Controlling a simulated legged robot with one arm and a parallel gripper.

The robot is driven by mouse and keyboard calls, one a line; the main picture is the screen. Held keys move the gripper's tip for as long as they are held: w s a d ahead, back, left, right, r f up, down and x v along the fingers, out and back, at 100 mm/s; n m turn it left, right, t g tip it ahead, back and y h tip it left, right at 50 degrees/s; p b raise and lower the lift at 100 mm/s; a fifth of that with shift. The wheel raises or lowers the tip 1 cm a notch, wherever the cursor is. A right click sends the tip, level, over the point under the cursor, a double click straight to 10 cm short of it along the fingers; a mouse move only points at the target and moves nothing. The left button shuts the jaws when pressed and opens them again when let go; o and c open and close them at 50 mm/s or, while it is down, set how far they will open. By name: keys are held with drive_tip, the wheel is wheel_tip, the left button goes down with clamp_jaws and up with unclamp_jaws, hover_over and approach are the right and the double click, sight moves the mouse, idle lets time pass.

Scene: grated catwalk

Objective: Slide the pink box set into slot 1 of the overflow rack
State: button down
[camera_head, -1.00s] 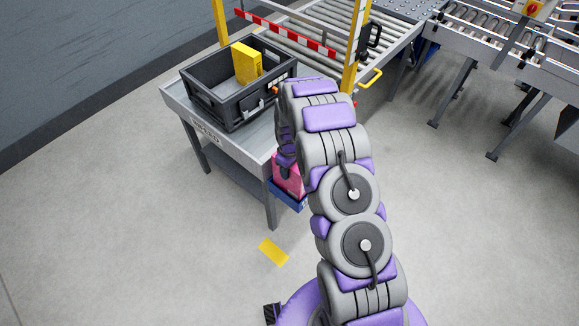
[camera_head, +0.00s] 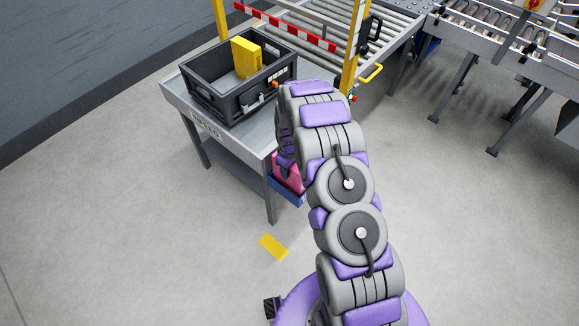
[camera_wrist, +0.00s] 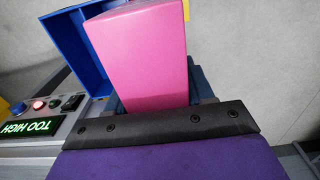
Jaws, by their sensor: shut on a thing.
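The pink box (camera_wrist: 142,55) fills the middle of the wrist view, held out past the dark jaw bar of my gripper (camera_wrist: 155,108). My gripper is shut on it. In the head view only part of the pink box (camera_head: 289,178) shows, beside the front right corner of the grey table and partly hidden by my arm. A blue open-topped holder (camera_wrist: 76,42) is next to the box in the wrist view; its blue edge (camera_head: 287,191) shows below the box in the head view. I cannot tell whether box and holder touch. No slot number is readable.
A dark crate (camera_head: 222,107) with a yellow box (camera_head: 246,58) stands on the grey table (camera_head: 190,116). A panel reading "TOO HIGH" (camera_wrist: 28,128) is at left in the wrist view. Roller conveyors (camera_head: 490,40) are behind right. Floor at left is clear.

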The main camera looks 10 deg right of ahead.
drive_tip(key=shift+f, duration=0.6)
unclamp_jaws()
idle(0.5)
drive_tip(key=shift+r, duration=0.1)
drive_tip(key=shift+r+p, duration=1.2)
drive_tip(key=shift+r, duration=2.75)
